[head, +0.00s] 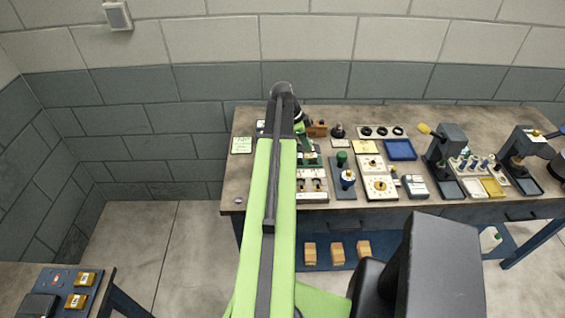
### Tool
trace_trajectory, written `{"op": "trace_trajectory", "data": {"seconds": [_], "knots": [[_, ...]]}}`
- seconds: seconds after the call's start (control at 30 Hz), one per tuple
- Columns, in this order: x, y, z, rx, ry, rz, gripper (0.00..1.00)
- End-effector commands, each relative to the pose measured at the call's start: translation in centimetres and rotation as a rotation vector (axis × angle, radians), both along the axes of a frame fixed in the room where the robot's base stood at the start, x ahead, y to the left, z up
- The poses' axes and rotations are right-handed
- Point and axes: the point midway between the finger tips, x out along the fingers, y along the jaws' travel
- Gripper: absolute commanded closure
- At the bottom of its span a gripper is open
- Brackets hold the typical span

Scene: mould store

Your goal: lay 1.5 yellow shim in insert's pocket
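My green arm reaches up the middle of the head view to the back bench (350,200). Its far end hides my gripper's fingers, so I cannot see whether they hold anything. A thin yellow plate (493,187) lies at the right of the bench, and a pale yellow one (364,147) lies near the middle. Two small yellow pieces with labels, an upper one (87,278) and a lower one (75,301), lie on a dark blue tray at lower left. I cannot tell which is the 1.5 shim. The insert and its pocket are too small to make out.
The bench holds a blue tray (400,149), a white plate with a dial (379,187), and two dark presses, one at centre right (447,150) and one farther right (525,152). Wooden blocks (336,251) sit on the shelf below. The floor (160,240) at left is clear.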

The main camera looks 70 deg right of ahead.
Motion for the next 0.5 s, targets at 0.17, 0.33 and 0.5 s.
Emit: {"op": "trace_trajectory", "data": {"seconds": [0.17,0.33,0.5], "knots": [[2.8,4.0,-2.2,0.004,-0.001,0.0,1.0],[5.2,7.5,-3.6,0.008,0.002,-0.004,1.0],[5.5,8.0,-3.5,0.009,0.002,-0.01,1.0]]}}
